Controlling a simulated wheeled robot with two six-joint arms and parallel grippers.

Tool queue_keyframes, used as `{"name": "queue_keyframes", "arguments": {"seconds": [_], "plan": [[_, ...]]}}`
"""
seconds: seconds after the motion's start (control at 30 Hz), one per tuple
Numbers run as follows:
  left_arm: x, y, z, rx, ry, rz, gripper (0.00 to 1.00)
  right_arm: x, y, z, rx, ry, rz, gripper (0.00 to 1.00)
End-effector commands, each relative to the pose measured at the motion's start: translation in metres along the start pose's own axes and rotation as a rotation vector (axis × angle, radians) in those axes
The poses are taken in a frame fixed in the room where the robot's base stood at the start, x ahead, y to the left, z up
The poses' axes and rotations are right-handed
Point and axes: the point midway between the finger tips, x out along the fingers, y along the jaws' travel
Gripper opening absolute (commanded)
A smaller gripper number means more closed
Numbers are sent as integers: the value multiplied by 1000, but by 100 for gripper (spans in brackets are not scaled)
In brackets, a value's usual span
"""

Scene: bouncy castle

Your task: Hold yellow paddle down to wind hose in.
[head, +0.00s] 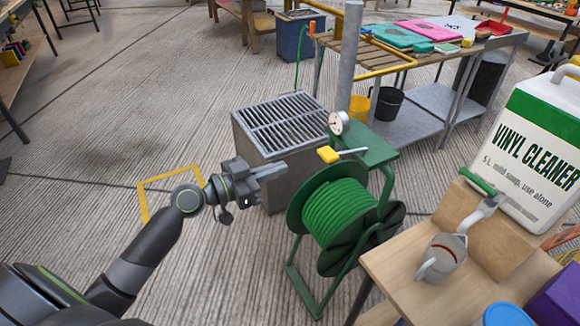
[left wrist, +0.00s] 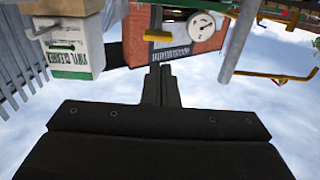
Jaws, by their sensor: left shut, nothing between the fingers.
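The yellow paddle (head: 328,154) sits on a pale lever at the top of the green hose reel (head: 340,208), next to a round dial gauge (head: 339,122). Green hose is wound on the drum. My left gripper (head: 284,169) is shut and empty, to the left of the paddle and apart from it. In the left wrist view, the shut fingers (left wrist: 161,70) show in the middle, and a yellow piece that looks like the paddle (left wrist: 158,36) shows beyond their tips. The gauge (left wrist: 202,22) is to its right. My right gripper is not in view.
A grey grated box (head: 282,125) stands behind my left gripper. A wooden bench at the right holds a white jug (head: 443,257) and a vinyl cleaner container (head: 535,150). A grey post (head: 349,55) rises behind the reel. Floor at the left is mostly clear.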

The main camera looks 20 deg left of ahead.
Motion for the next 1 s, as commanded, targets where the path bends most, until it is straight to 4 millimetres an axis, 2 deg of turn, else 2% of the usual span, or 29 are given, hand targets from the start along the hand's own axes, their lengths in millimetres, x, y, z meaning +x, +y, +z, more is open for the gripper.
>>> {"name": "queue_keyframes", "arguments": {"seconds": [0.2,0.77,0.87,0.97,1.0], "plan": [[-10,0,1,0,0,1,0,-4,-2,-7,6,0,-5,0],[-11,0,1,-1,-1,-1,0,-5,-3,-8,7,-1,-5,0],[-12,-5,14,-15,-26,-23,0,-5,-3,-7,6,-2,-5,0],[-17,-18,55,-59,-101,-87,0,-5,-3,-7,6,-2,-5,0],[-21,-24,78,-81,-147,-124,0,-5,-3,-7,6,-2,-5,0]]}}
